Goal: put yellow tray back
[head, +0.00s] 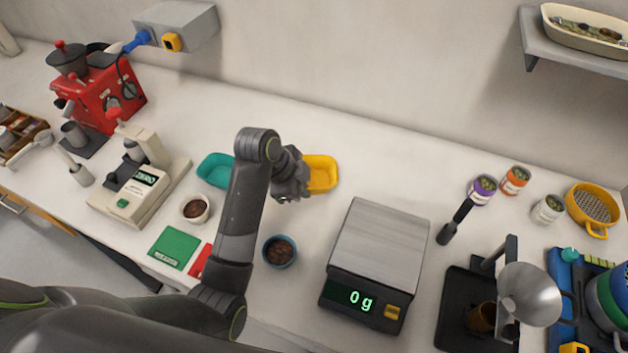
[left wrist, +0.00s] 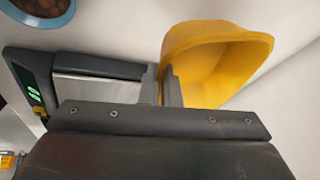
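The yellow tray (head: 321,174) is on the white counter or just above it, right of the teal tray; I cannot tell if it touches the counter. My left gripper (head: 296,181) is at the tray's left side and covers part of it in the head view. The tray looks empty. My right gripper is not in view.
A teal tray (head: 215,170) stands left of my left arm. A bowl of brown beans (head: 280,251) and a scale (head: 378,250) reading 0 g are nearer. The counter behind the scale is clear.

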